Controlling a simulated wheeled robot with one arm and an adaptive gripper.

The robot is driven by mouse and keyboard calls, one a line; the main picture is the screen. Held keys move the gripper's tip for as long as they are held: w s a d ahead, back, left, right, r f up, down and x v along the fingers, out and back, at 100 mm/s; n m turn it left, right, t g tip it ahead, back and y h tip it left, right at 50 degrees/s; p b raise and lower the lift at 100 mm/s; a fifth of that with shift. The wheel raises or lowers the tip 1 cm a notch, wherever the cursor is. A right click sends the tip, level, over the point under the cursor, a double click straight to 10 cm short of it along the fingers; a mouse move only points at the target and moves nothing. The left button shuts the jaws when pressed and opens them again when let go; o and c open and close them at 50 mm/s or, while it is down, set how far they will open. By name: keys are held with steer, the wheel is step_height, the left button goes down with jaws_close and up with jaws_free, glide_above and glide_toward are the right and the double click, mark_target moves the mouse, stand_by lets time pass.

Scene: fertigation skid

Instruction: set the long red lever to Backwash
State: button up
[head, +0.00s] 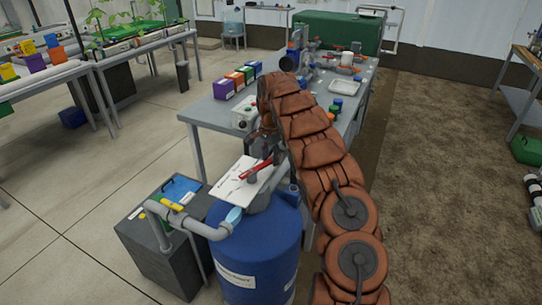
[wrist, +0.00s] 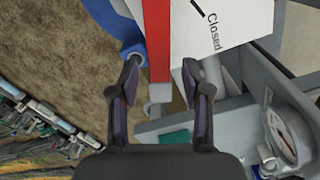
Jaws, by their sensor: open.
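The long red lever (head: 256,169) lies over a white label plate (head: 228,188) on top of the blue drum. In the wrist view the lever (wrist: 157,40) runs down from the top edge, its end between my two fingertips in the picture. The plate (wrist: 225,20) shows a black mark and the word "Closed" to the right of the lever. My gripper (wrist: 161,64) is open, one finger on each side of the lever's end; I cannot tell the depth between them. In the head view my arm partly hides the gripper, and the plate's other words are too small to read.
The blue drum (head: 255,245) stands in front of a grey bench (head: 205,110) with coloured boxes. A grey pipe with a yellow handle (head: 172,205) is left of the drum. A round gauge (wrist: 282,135) shows at the wrist view's right.

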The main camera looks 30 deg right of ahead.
steer(key=shift+c, duration=0.4)
jaws_close()
